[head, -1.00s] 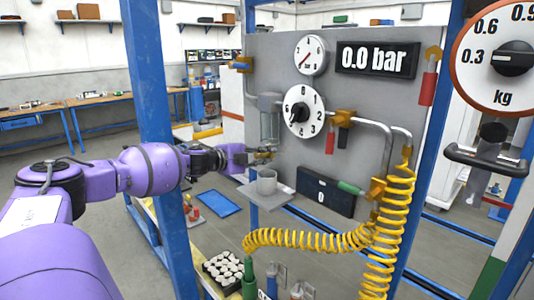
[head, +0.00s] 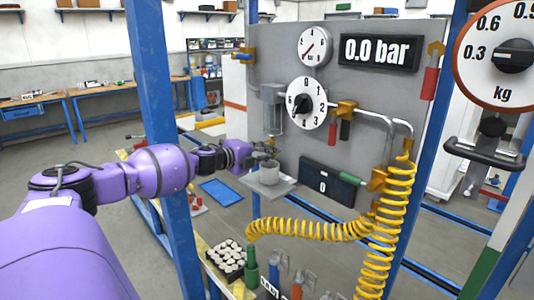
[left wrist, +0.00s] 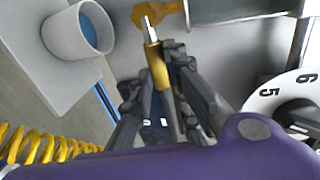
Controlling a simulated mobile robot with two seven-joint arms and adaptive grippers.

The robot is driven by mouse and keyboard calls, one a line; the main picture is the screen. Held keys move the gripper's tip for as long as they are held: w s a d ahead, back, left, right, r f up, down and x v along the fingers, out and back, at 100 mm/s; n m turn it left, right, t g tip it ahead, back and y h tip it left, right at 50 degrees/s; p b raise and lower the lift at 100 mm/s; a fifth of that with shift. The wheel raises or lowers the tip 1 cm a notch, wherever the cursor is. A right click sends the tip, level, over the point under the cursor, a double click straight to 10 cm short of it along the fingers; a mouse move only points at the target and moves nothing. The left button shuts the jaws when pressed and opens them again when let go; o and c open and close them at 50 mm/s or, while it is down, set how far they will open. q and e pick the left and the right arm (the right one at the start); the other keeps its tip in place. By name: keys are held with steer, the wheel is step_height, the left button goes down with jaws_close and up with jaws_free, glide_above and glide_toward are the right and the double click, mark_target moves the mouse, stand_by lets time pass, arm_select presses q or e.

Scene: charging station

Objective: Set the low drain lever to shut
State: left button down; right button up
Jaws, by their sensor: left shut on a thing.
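The low drain lever (left wrist: 157,66), a bright stem with a brass-coloured sleeve, comes out of a brass valve (left wrist: 158,12) in the left wrist view. In the head view the brass valve (head: 271,146) is small, under the clear cylinder (head: 273,118) on the grey panel. My left gripper (head: 258,153) is at this valve. In the left wrist view its dark fingers (left wrist: 156,78) stand on both sides of the sleeve, shut on it. The lever's exact angle is hard to tell in the head view. My right gripper is not in view.
A grey cup (head: 269,167) with blue inside stands on a small shelf (head: 262,184) just below the gripper. A dial (head: 306,104) is to the right on the panel (head: 400,110). A yellow coiled hose (head: 310,229) hangs below. A blue post (head: 160,130) stands beside my left arm.

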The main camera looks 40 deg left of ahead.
arm_select(q)
steer(key=shift+f, duration=0.1)
steer(key=c, duration=1.7)
jaws_free()
steer(key=shift+o, duration=0.2)
steer(key=shift+s, duration=0.1)
steer(key=d+v, duration=0.1)
steer(key=v, duration=1)
steer(key=shift+s+a, duration=0.35)
steer(key=shift+a, duration=0.2)
